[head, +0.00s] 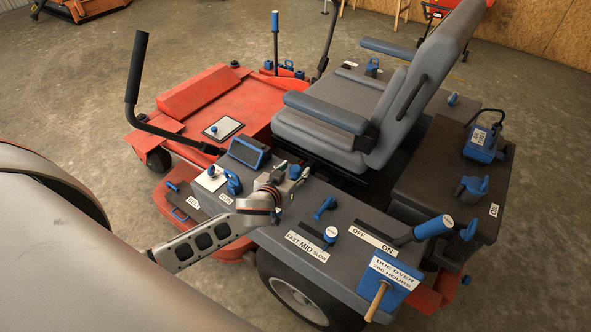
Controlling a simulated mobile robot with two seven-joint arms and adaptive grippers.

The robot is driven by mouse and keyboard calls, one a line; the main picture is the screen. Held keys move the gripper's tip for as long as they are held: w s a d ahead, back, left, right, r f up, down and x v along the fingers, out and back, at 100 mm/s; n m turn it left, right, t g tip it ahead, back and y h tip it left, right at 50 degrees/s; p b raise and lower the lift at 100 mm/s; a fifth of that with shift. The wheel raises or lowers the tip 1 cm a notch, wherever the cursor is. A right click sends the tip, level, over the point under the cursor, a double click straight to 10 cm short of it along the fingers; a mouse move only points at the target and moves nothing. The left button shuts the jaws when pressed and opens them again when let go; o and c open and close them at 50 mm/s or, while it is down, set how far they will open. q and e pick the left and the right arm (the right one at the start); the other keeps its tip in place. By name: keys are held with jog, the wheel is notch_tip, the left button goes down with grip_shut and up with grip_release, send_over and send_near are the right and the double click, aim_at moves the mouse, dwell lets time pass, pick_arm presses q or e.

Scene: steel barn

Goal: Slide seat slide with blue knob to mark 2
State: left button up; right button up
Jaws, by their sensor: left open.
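The grey seat (335,108) sits on the red mower, with grey armrests. I cannot tell for sure which control is the seat slide. A small blue knob (211,171) stands on a white plate on the near console, and another blue knob (214,129) is on a white plate on the red deck. No mark 2 is readable. My left gripper (297,172) is open over the near console, beside the seat's front lower side and right of the plate with the knob. Its fingertips are small, and contact is unclear. My right gripper is not in view.
Near the gripper are a dark blue-framed display (246,152), a blue lever (325,207) and the FAST/MID/SLOW label (307,246). A black steering lever (136,70) rises at left.

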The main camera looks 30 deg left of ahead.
pick_arm(q)
jog(key=shift+w+f, duration=0.25)
jog(key=shift+w, duration=0.4)
grip_shut()
jog(key=a, duration=0.2)
jog(key=a+p, duration=0.1)
jog(key=a, duration=0.3)
jog(key=shift+w+a, duration=0.15)
jog(key=shift+w, duration=0.25)
grip_release()
